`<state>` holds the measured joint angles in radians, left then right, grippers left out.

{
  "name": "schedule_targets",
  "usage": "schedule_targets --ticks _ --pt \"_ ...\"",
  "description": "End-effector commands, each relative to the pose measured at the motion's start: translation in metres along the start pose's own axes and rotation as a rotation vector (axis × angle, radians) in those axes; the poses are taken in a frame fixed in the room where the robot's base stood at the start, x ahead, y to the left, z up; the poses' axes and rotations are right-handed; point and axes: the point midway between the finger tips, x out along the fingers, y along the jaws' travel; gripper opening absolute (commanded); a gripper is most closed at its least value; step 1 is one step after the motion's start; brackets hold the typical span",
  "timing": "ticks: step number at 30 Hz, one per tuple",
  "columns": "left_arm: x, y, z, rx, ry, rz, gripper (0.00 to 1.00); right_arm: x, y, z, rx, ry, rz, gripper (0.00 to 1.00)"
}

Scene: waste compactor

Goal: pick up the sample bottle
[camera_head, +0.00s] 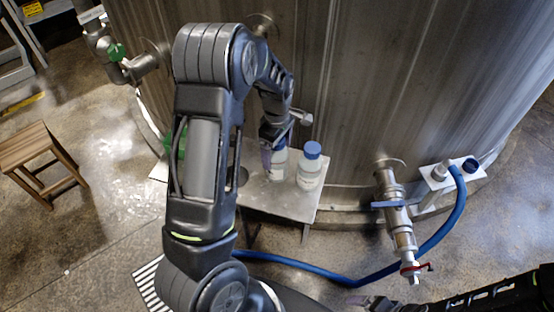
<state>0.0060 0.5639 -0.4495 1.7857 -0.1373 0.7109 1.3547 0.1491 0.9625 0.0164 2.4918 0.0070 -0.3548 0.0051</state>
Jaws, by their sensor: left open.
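Two white bottles with blue caps stand upright on a small metal shelf (262,201) against the tank. The right bottle (309,175) shows fully. The left bottle (279,165) is partly hidden by my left gripper (269,146). I cannot tell which one is the sample bottle. My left gripper is open and points down at the left bottle's upper part; whether it touches the bottle is unclear. My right gripper (370,302) is low at the bottom edge, far from the bottles, and its jaws cannot be made out.
A large steel tank (400,80) fills the back. A valve pipe (395,210) sticks out right of the shelf, and a blue hose (350,281) runs below. A small plate (450,178) holds items at the right. A wooden stool (38,150) stands on open floor at left.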

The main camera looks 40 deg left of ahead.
Motion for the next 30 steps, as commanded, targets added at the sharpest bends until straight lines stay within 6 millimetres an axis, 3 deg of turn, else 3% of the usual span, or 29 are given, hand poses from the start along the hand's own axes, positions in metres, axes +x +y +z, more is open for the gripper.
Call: schedule_targets --ticks 10,30 --pt "-0.0004 0.0001 -0.0001 0.000 0.000 0.000 0.90 0.0000 -0.0001 0.0000 0.000 0.000 0.000 0.89" --pt "-0.0005 0.0001 -0.0001 0.000 0.000 0.000 0.35 -0.0001 -0.0001 -0.0001 0.000 0.000 0.000 0.89"
